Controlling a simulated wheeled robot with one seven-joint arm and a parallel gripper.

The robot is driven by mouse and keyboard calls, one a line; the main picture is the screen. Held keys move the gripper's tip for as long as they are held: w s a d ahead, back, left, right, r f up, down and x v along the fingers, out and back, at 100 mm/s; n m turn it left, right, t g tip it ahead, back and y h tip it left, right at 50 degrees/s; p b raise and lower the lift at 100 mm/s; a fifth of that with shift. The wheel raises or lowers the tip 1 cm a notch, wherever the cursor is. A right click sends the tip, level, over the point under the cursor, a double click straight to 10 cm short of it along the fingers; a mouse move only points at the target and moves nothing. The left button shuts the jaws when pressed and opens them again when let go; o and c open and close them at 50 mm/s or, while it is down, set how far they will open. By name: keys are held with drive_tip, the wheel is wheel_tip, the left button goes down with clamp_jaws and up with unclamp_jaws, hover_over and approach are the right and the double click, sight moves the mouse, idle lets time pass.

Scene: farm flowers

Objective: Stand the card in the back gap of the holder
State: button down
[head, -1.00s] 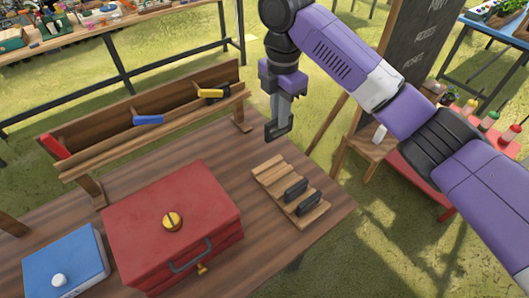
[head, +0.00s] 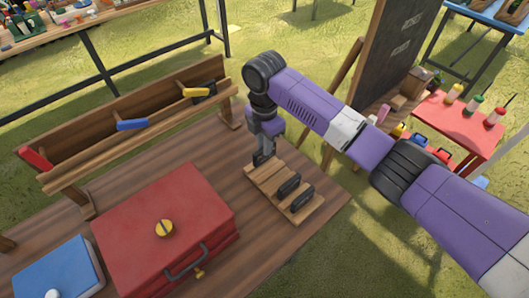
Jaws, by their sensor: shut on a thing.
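The wooden holder (head: 265,181) lies on the near right part of the table. Two dark cards stand in it, one in the middle (head: 288,186) and one towards the front (head: 302,199). My gripper (head: 264,150) points down at the back end of the holder. It is shut on a dark card (head: 261,160), held upright over the back part of the holder. The card's lower edge is close to the wood; I cannot tell whether it is in the back gap or just above it.
A red toolbox (head: 165,228) stands left of the holder, with a blue box (head: 58,272) beyond it. A wooden rack (head: 140,125) with coloured-handled tools runs along the back. Bare tabletop (head: 222,165) lies between rack and holder.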

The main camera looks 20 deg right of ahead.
sight(265, 160)
drive_tip(key=shift+f, duration=2.3)
drive_tip(key=shift+f, duration=0.1)
drive_tip(key=c, duration=1.4)
unclamp_jaws()
drive_tip(key=shift+c, duration=0.2)
wheel_tip(265, 160, up, 12)
drive_tip(key=shift+r+b, duration=0.15)
drive_tip(key=shift+b, duration=0.6)
